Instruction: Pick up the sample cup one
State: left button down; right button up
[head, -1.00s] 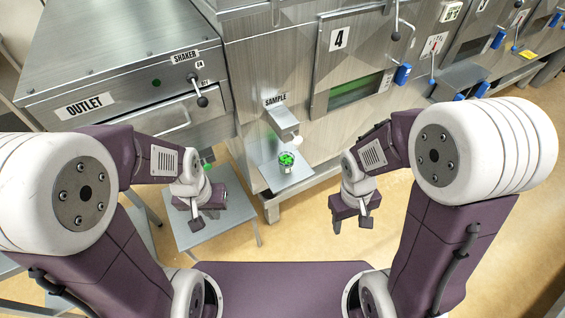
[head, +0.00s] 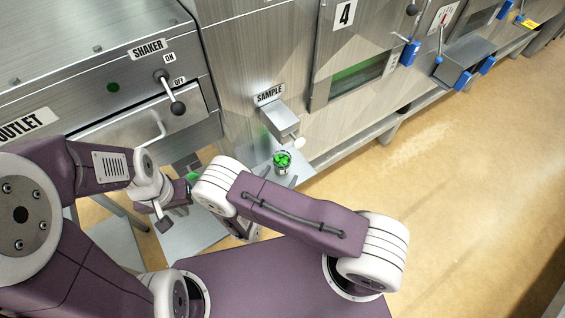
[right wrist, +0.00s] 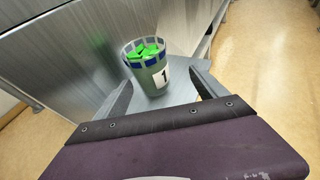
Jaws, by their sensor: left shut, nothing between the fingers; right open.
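Sample cup one (head: 282,160) is a clear cup with a blue-marked rim, full of green pieces. It stands upright on the small metal shelf below the SAMPLE spout. In the right wrist view the cup (right wrist: 147,68) shows a label "1". My right gripper (right wrist: 165,84) is open, with its fingers spread on either side of the cup's lower part; I cannot tell whether either touches it. In the head view my right forearm hides most of that gripper. My left gripper (head: 176,202) is shut and empty, left of the shelf and away from the cup.
The SAMPLE spout (head: 281,120) with its white knob juts out just above the cup. The shaker unit (head: 120,90) with its lever stands at the left. A low grey table (head: 190,236) lies under my left gripper. The floor at the right is clear.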

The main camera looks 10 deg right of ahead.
aim_at(286, 161)
jog(key=x, duration=0.3)
jog(key=p+x, duration=0.1)
jog(key=x, duration=0.2)
jog(key=shift+w+a, duration=0.15)
jog(key=shift+a, duration=0.15)
jog(key=shift+r, duration=0.1)
grip_shut()
jog(key=shift+r, duration=0.1)
jog(key=shift+r, duration=0.3)
jog(key=r, duration=0.2)
jog(key=d+r, duration=0.1)
jog(key=r, duration=0.1)
jog(key=shift+s, duration=0.4)
jog(key=s+d+r, duration=0.6)
jog(key=s+d, duration=0.1)
jog(key=shift+d, duration=0.4)
